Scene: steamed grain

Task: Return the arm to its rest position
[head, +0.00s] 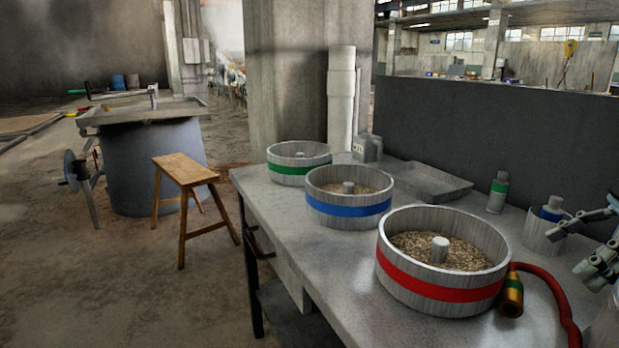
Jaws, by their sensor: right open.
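My right gripper (570,250) shows at the right edge, its two fingers apart and nothing between them. It is to the right of the red-banded tub (440,290), near a red hose (552,285) with a brass and green nozzle (511,293). Most of my right arm is out of view. My left gripper is not in view. The red-banded tub and the blue-banded tub (349,210) hold grain around a short central post. The green-banded tub (299,170) stands farthest back; its contents are hard to make out.
The tubs stand in a row on a grey table (290,235). A shallow metal tray (430,182), a spray can (498,192) and a cup holding a blue-topped bottle (543,230) are behind them. A dark partition (490,130) backs the table. A wooden stool (185,172) stands left.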

